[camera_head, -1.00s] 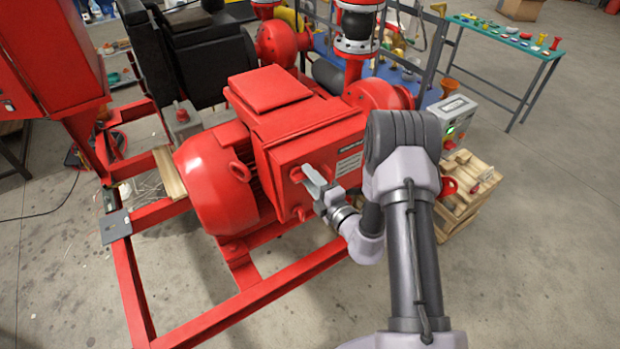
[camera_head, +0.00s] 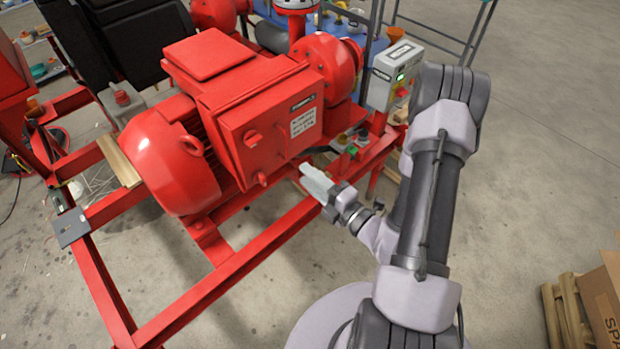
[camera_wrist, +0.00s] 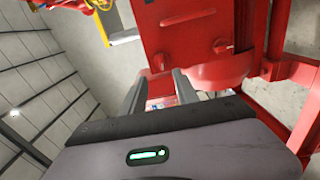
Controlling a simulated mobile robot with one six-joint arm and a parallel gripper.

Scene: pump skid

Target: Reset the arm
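My arm (camera_head: 432,200) is bent, with its elbow raised to the right of the red pump motor (camera_head: 165,160). My gripper (camera_head: 312,182) hangs in the air in front of the red terminal box (camera_head: 265,120), low and to its right. It appears apart from the box. In the wrist view, the two fingers of my gripper (camera_wrist: 158,78) stand apart with nothing clearly held between them. The red box with its knobs (camera_wrist: 190,40) shows beyond the fingertips.
Red skid rails (camera_head: 240,265) run below and in front of my gripper. A grey control box (camera_head: 395,75) with a green light stands behind my arm. A cardboard box (camera_head: 603,300) on a wooden pallet (camera_head: 562,315) is at lower right. Open floor lies to the right.

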